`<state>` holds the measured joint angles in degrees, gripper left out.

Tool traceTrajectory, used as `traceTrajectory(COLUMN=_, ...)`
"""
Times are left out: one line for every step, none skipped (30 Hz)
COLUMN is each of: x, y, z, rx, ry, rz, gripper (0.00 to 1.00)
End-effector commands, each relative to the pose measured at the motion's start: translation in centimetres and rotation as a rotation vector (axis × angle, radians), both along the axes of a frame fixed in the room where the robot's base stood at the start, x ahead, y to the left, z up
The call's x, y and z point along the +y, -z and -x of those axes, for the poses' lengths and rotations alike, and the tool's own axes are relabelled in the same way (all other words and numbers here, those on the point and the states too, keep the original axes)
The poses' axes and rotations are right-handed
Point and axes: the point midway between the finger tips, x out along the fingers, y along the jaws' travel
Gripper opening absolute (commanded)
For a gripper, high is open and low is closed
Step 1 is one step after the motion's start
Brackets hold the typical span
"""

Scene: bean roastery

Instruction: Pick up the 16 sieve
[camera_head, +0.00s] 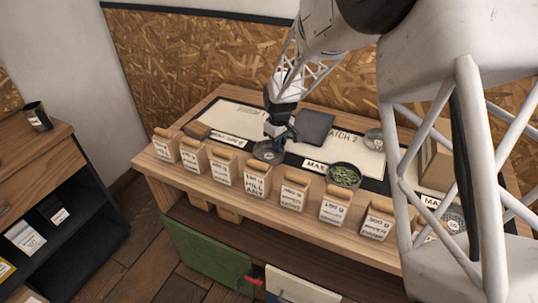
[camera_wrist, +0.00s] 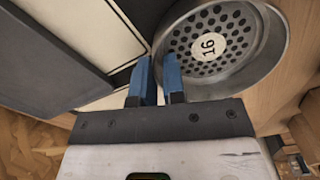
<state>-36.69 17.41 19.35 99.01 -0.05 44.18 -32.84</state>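The 16 sieve (camera_wrist: 236,72) is a round metal pan with a perforated floor and a white "16" label, at the upper right of the wrist view. In the head view the sieve (camera_head: 268,154) sits on the bench, partly hidden by my gripper (camera_head: 277,139). The blue fingers of my gripper (camera_wrist: 158,80) are at the sieve's near left rim. The right finger overlaps the sieve and the left finger is outside it. A narrow gap shows between the fingers. I cannot tell whether they press on the rim.
Labelled bean bags (camera_head: 256,178) line the bench's front edge. A dark square tray (camera_head: 313,126) lies just behind the sieve. A pan of green beans (camera_head: 344,176) and another metal sieve (camera_head: 374,138) are to the right. A dark cabinet (camera_head: 50,215) stands at the left.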

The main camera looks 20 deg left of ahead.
Motion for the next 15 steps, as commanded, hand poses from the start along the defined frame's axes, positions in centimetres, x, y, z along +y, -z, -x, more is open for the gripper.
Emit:
traceTrajectory(x=0.0, y=0.01, z=0.0, rx=0.0, ry=0.0, rz=0.0, gripper=0.0)
traceTrajectory(x=0.0, y=0.01, z=0.0, rx=0.0, ry=0.0, rz=0.0, gripper=0.0)
traceTrajectory(x=0.0, y=0.01, z=0.0, rx=0.0, ry=0.0, rz=0.0, gripper=0.0)
traceTrajectory(x=0.0, y=0.01, z=0.0, rx=0.0, ry=0.0, rz=0.0, gripper=0.0)
traceTrajectory(x=0.0, y=0.01, z=0.0, rx=0.0, ry=0.0, rz=0.0, gripper=0.0)
traceTrajectory(x=0.0, y=0.01, z=0.0, rx=0.0, ry=0.0, rz=0.0, gripper=0.0)
traceTrajectory(x=0.0, y=0.01, z=0.0, rx=0.0, ry=0.0, rz=0.0, gripper=0.0)
traceTrajectory(x=0.0, y=0.01, z=0.0, rx=0.0, ry=0.0, rz=0.0, gripper=0.0)
traceTrajectory(x=-0.01, y=0.01, z=0.0, rx=0.0, ry=0.0, rz=0.0, gripper=0.0)
traceTrajectory(x=-0.01, y=0.01, z=0.0, rx=0.0, ry=0.0, rz=0.0, gripper=0.0)
traceTrajectory(x=-0.01, y=0.01, z=0.0, rx=0.0, ry=0.0, rz=0.0, gripper=0.0)
traceTrajectory(x=-0.01, y=-0.03, z=0.0, rx=0.0, ry=0.0, rz=0.0, gripper=0.0)
traceTrajectory(x=-0.01, y=-0.08, z=0.0, rx=0.0, ry=0.0, rz=0.0, gripper=0.0)
traceTrajectory(x=0.0, y=-0.15, z=0.0, rx=0.0, ry=0.0, rz=0.0, gripper=0.0)
traceTrajectory(x=0.01, y=-0.3, z=-0.01, rx=0.0, ry=0.0, rz=0.0, gripper=0.0)
